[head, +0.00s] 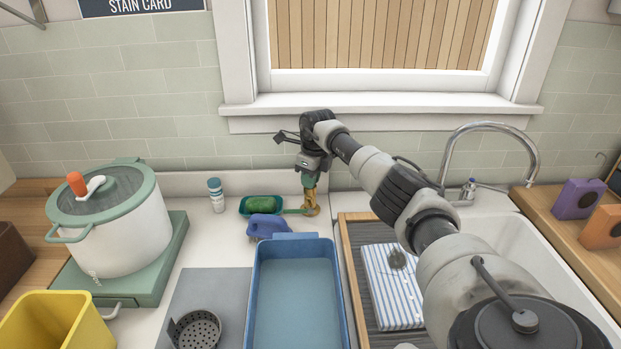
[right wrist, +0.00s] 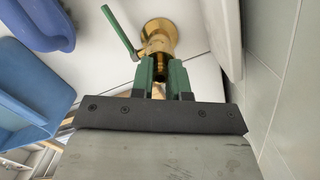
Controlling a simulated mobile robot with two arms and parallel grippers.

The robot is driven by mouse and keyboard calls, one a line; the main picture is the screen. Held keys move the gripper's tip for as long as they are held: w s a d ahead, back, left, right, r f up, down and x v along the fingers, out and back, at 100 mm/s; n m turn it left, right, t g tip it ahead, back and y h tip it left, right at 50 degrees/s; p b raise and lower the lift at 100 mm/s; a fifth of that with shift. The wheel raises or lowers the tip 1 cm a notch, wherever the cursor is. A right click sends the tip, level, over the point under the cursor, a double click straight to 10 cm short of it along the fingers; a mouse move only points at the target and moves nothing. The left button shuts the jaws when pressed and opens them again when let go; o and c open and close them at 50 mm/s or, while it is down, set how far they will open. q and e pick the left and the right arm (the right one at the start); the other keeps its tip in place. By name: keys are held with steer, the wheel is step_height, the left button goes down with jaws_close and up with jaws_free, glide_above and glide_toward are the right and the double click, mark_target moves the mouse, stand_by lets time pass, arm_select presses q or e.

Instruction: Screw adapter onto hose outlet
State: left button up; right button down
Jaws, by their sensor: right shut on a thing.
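The brass hose outlet (head: 311,207) stands at the back of the counter, below the window. Its green lever (head: 293,211) points left in the head view. In the right wrist view the outlet (right wrist: 158,35) has a wide round flange, and its lever (right wrist: 118,33) shows beside it. My right gripper (head: 310,182) is right at the outlet; its green fingers (right wrist: 162,72) are close together, shut on a small brass piece that looks like the adapter (right wrist: 158,91). The fingers mostly hide this piece, and I cannot tell whether its threads are engaged. My left gripper is not in view.
A blue basin (head: 253,300) stands in front of the outlet. A purple-blue brush-like object (head: 266,227) and a green tray (head: 247,212) with a sponge lie just left. A white bottle (head: 216,196) is farther left. A sink (head: 540,240) with a tap is at right.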

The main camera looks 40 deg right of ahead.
steer(key=shift+f, duration=0.15)
steer(key=shift+m+p, duration=0.5)
steer(key=shift+r+m+p, duration=0.2)
steer(key=shift+m+p, duration=0.35)
steer(key=shift+m, duration=0.25)
steer(key=m+p, duration=0.3)
steer(key=m, duration=0.2)
steer(key=shift+h, duration=0.4)
steer(key=m+p, duration=0.2)
steer(key=m, duration=0.2)
steer(key=shift+f+m+h, duration=0.1)
steer(key=shift+m+h, duration=0.2)
steer(key=shift+m, duration=0.8)
steer(key=c, duration=1)
jaws_free()
steer(key=shift+c, duration=0.2)
